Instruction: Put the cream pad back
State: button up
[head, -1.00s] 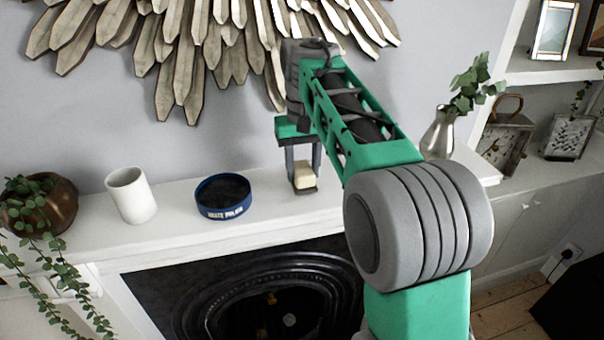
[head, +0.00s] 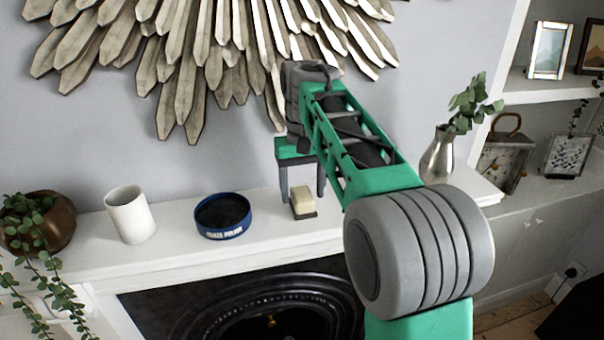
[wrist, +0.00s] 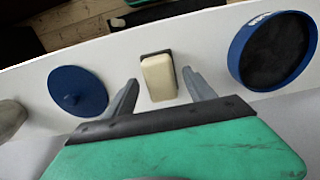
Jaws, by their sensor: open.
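The cream pad (head: 302,201), a small block with a dark layer beneath it, sits on the white mantel shelf to the right of the open blue tin (head: 223,216). My gripper (head: 303,196) is open just above it, with one finger on each side. In the wrist view the cream pad (wrist: 158,78) lies between the spread fingers, with gaps on both sides. The blue tin (wrist: 272,52) has a dark inside and is at the right there.
A white mug (head: 130,214) and a copper pot with a trailing plant (head: 45,228) stand on the mantel (head: 175,250) at left. A silver vase with leaves (head: 438,157) stands at right. A spiky wall ornament (head: 185,60) hangs behind my arm.

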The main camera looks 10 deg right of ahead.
aim_at(303, 195)
notch_tip(303, 195, up, 11)
jog(key=s+f+t, duration=0.5)
jog(key=s+f, duration=1.3)
jog(key=f, duration=0.2)
jog(key=shift+f, duration=0.15)
